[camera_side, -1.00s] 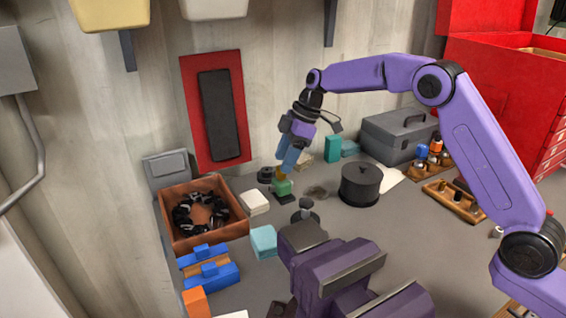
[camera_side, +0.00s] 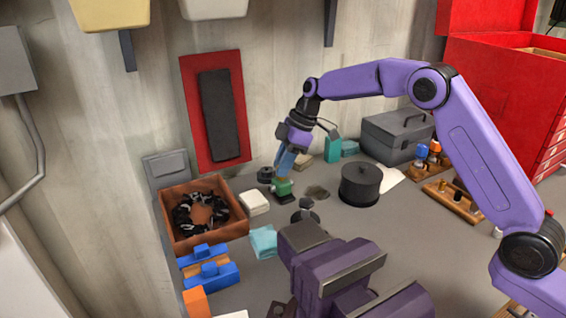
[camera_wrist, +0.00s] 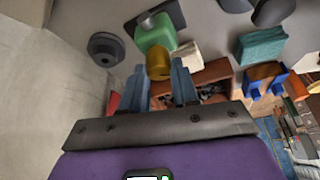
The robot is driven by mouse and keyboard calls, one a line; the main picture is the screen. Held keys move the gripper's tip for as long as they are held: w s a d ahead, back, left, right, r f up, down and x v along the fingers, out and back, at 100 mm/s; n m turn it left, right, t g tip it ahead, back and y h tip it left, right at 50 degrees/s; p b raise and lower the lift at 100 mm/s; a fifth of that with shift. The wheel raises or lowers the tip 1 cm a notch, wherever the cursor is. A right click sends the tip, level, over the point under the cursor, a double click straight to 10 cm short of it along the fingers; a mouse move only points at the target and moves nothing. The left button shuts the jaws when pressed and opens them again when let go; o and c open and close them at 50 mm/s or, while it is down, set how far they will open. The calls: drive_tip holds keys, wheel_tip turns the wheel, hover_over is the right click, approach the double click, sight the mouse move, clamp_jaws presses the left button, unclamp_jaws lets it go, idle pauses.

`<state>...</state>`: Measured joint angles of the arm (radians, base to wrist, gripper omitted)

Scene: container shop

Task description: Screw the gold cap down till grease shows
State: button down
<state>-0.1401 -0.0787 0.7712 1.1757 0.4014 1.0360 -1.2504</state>
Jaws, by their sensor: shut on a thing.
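The gold cap (camera_wrist: 158,68) sits against the end of a green block-shaped body (camera_wrist: 155,33) in the wrist view. My gripper (camera_wrist: 160,72) has its two blue fingers on either side of the cap and is shut on it. In the side view the green body (camera_side: 284,187) stands on a dark base on the bench, and my gripper (camera_side: 283,172) reaches down to it at a tilt. The fingers mostly hide the cap there. I cannot make out any grease at the cap.
A dark round puck (camera_side: 265,174) is close behind the green body. A white block (camera_side: 254,203) and an orange-brown bin (camera_side: 170,222) stand left. A black lidded pot (camera_side: 360,184) stands right. The purple vise (camera_side: 330,268) is in front.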

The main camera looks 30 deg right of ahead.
drive_tip(key=m+t, duration=0.1)
drive_tip(key=m, duration=0.1)
drive_tip(key=m+t+h, duration=0.1)
drive_tip(key=m, duration=0.2)
drive_tip(key=shift+s+a+r+m, duration=0.1)
drive_tip(key=shift+m, duration=0.2)
drive_tip(key=m+h, duration=0.1)
drive_tip(key=m, duration=0.2)
drive_tip(key=m+t+h, duration=0.1)
drive_tip(key=m, duration=0.2)
drive_tip(key=shift+a, duration=0.1)
drive_tip(key=m+h, duration=0.1)
drive_tip(key=m, duration=0.2)
drive_tip(key=m+h, duration=0.1)
drive_tip(key=m, duration=0.2)
drive_tip(key=shift+a+m+h, duration=0.1)
drive_tip(key=shift+m+h, duration=0.2)
drive_tip(key=shift+m, duration=0.1)
drive_tip(key=m+h, duration=0.1)
drive_tip(key=m, duration=0.4)
drive_tip(key=shift+g+h, duration=0.4)
drive_tip(key=c, duration=0.8)
unclamp_jaws()
drive_tip(key=shift+c, duration=0.2)
